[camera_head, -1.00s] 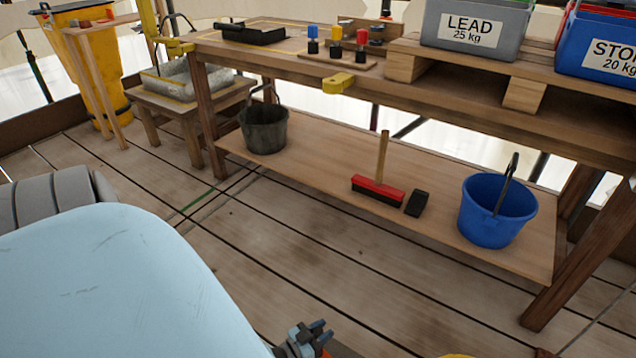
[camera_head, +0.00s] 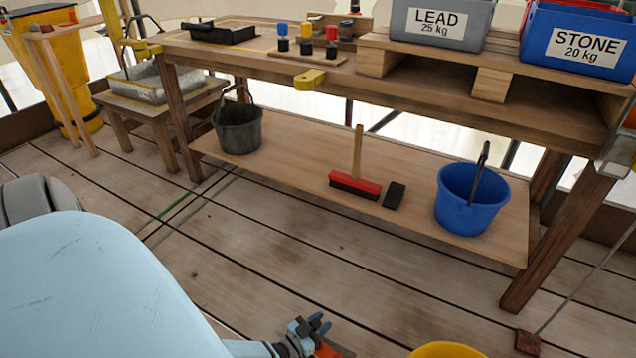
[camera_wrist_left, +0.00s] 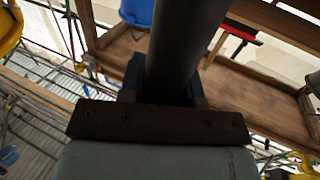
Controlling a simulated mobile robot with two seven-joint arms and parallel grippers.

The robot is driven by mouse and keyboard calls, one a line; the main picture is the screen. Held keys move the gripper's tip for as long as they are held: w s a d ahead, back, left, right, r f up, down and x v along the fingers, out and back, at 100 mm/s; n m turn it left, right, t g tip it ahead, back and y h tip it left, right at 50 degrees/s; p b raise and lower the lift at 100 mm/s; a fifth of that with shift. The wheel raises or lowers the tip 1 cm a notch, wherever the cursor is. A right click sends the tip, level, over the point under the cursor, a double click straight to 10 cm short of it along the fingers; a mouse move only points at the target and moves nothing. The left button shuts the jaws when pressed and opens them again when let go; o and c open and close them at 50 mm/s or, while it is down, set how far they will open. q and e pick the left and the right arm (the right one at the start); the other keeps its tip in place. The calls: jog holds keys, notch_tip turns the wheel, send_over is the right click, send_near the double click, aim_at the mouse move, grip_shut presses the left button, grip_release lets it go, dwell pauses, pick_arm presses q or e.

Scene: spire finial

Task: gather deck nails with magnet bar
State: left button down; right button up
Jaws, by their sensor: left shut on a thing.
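My left gripper (camera_head: 318,323) is low in the head view, above the plank deck (camera_head: 300,285). In the left wrist view its blue-grey fingers (camera_wrist_left: 165,88) are closed around a thick dark grey round bar (camera_wrist_left: 185,45), which may be the magnet bar's handle. A dark brown plate with small holes (camera_wrist_left: 155,123) lies across the near end of the bar. An orange piece (camera_head: 328,351) shows just below the gripper in the head view, cut by the frame edge. I cannot make out any deck nails. My right gripper is not in view.
A wooden bench (camera_head: 400,103) has a low shelf (camera_head: 290,175) holding a dark bucket (camera_head: 238,130), a red brush (camera_head: 355,186), a black block (camera_head: 394,195) and a blue bucket (camera_head: 468,208). A yellow rim (camera_head: 445,350) shows at the bottom. Open deck lies before the shelf.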

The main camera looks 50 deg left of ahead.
pick_arm(q)
jog(key=shift+w+a, duration=0.85)
jog(key=shift+w, duration=2)
notch_tip(320, 180, up, 6)
jog(key=p, duration=0.5)
jog(key=shift+s, duration=0.1)
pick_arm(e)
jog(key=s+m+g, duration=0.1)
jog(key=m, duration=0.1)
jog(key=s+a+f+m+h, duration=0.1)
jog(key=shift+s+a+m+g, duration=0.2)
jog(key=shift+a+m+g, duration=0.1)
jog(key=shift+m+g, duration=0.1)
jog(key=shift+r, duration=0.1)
